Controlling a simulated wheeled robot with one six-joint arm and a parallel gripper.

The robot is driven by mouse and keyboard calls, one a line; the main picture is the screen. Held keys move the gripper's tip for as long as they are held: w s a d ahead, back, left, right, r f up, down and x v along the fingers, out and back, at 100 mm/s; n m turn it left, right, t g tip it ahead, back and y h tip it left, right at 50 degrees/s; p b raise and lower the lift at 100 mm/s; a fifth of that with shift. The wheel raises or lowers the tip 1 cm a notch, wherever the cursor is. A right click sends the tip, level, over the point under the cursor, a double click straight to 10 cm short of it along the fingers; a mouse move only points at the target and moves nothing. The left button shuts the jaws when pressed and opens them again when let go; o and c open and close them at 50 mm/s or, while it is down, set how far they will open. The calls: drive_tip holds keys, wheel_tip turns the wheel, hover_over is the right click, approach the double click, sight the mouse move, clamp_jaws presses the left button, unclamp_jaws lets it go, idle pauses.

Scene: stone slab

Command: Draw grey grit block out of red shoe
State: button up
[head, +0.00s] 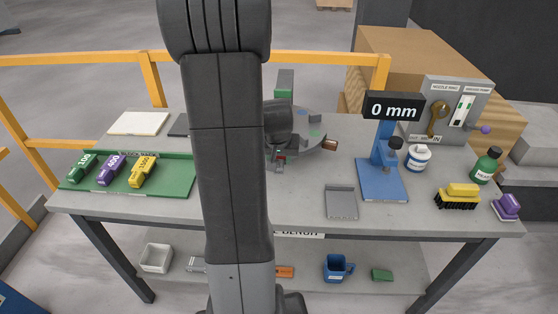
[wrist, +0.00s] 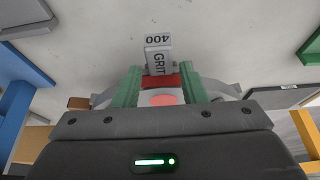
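The grey grit block (wrist: 158,57), lettered GRIT 400, shows in the wrist view with its far end sticking out of the red shoe (wrist: 160,82). Its near part is hidden. The shoe is a red band between my gripper's green fingers. My gripper (wrist: 161,72) is open, with one finger on each side of the shoe and a thin gap beside the block. I cannot tell whether the fingers touch the shoe. In the head view my arm covers much of this, and only a small red bit of the shoe (head: 280,154) shows.
A green rack (head: 180,187) with green, purple and yellow shoes lies left. A blue stand (head: 382,180) with a 0 mm display stands right, beside a grey tray (head: 341,202). Brushes and bottles fill the right end. Bare bench lies in front of the rounded grey piece.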

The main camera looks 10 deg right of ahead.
sight(278, 174)
drive_tip(key=shift+x, duration=1.3)
clamp_jaws()
drive_tip(key=shift+s+a, duration=0.1)
drive_tip(key=shift+s, duration=0.1)
drive_tip(key=shift+s+a+b, duration=0.2)
drive_tip(key=shift+s+b, duration=0.2)
drive_tip(key=shift+s, duration=0.4)
drive_tip(key=shift+s+a+b, duration=0.25)
drive_tip(key=shift+s+b, duration=0.1)
drive_tip(key=shift+s, duration=0.45)
drive_tip(key=shift+o, duration=1.5)
unclamp_jaws()
